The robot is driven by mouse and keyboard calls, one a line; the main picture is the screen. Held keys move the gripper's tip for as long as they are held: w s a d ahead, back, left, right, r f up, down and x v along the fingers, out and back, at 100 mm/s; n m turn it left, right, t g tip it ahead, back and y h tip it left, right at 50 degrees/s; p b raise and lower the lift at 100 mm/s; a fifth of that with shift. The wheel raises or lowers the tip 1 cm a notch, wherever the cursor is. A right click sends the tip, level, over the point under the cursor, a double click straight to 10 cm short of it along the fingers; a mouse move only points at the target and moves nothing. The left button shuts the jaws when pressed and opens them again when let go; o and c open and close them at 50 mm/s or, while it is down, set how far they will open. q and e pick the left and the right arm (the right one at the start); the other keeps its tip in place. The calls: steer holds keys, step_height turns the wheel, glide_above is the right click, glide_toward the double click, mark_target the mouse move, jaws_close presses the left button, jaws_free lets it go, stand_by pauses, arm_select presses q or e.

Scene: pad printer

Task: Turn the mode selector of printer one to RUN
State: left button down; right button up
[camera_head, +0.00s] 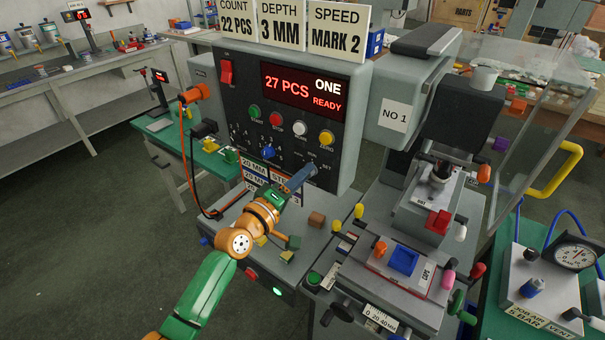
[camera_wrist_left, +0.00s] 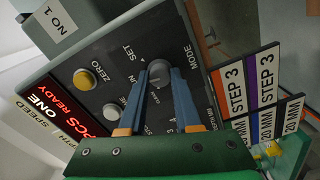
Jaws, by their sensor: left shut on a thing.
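Printer one (camera_head: 245,95) shows 27 PCS, ONE and READY on its red display (camera_head: 300,91). Its mode selector, a dark round knob (camera_wrist_left: 160,72), sits on the black panel beside the word MODE. My left gripper (camera_head: 303,176) reaches the lower right of the panel. In the left wrist view its two blue fingers (camera_wrist_left: 158,85) are shut on the knob, one on each side. SET is readable near the knob; the RUN label is partly covered by a finger. I cannot tell clearly which position the knob points to. In the head view the gripper hides the knob.
Green, red, white and yellow buttons (camera_head: 327,137) and a blue knob (camera_head: 268,152) are close by on the panel. STEP 3 and 20 MM cards (camera_wrist_left: 265,95) stand beside the gripper. The pad unit (camera_head: 440,180) and a clear guard (camera_head: 535,110) are to the right.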

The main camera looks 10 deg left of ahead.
arm_select(q)
steer(key=shift+n, duration=0.8)
steer(key=c, duration=0.6)
jaws_free()
steer(key=shift+s, duration=0.1)
steer(key=v, duration=0.7)
